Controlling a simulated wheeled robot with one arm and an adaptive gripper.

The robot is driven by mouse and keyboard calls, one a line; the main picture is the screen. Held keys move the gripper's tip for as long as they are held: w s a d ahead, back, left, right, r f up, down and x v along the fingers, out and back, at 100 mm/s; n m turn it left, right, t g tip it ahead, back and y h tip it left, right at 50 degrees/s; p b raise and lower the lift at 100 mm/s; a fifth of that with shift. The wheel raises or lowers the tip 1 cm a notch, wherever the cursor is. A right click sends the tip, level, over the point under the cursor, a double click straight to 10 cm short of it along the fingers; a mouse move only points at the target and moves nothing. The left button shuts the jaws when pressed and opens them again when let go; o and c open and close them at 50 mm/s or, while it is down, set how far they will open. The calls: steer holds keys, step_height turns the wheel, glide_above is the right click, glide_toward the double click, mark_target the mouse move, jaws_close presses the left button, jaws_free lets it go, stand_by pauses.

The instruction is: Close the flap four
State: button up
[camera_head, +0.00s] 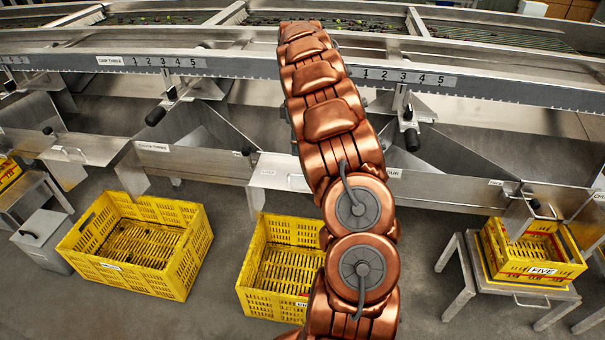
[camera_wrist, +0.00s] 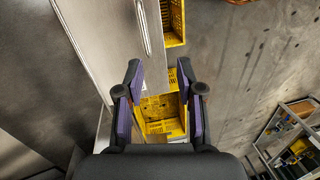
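Flap four appears to be the grey metal panel (camera_head: 278,174) above the middle yellow crate, left of a chute label ending in "OUR". It has a small handle and a label; my copper arm hides its right part. A black knob (camera_head: 250,150) is at its upper left. I cannot tell how far open it is. In the wrist view my gripper (camera_wrist: 159,74) is open and empty, its purple-padded fingers apart. A metal panel with a bar handle (camera_wrist: 144,28) lies just beyond the fingertips at upper left; I cannot tell whether it is flap four. The head view does not show my gripper.
Yellow crates stand below the chutes: one at left (camera_head: 185,262), one in the middle (camera_head: 262,303), and one marked FIVE (camera_head: 540,272) on a metal stand (camera_head: 462,262) at right. A long metal rail (camera_head: 230,66) runs above. Grey floor is clear between crates.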

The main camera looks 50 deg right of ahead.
steer(key=shift+n, duration=0.5)
steer(key=shift+s+d+f+p, duration=0.1)
steer(key=shift+d+f, duration=0.1)
steer(key=shift+f, duration=1.55)
steer(key=shift+s+d+f+p, duration=0.15)
steer(key=shift+d+f, duration=0.1)
steer(key=shift+f, duration=1.55)
steer(key=shift+w+d+f+p, duration=0.1)
steer(key=shift+d+f, duration=0.1)
steer(key=shift+f, duration=1.55)
steer(key=shift+c, duration=0.2)
jaws_close()
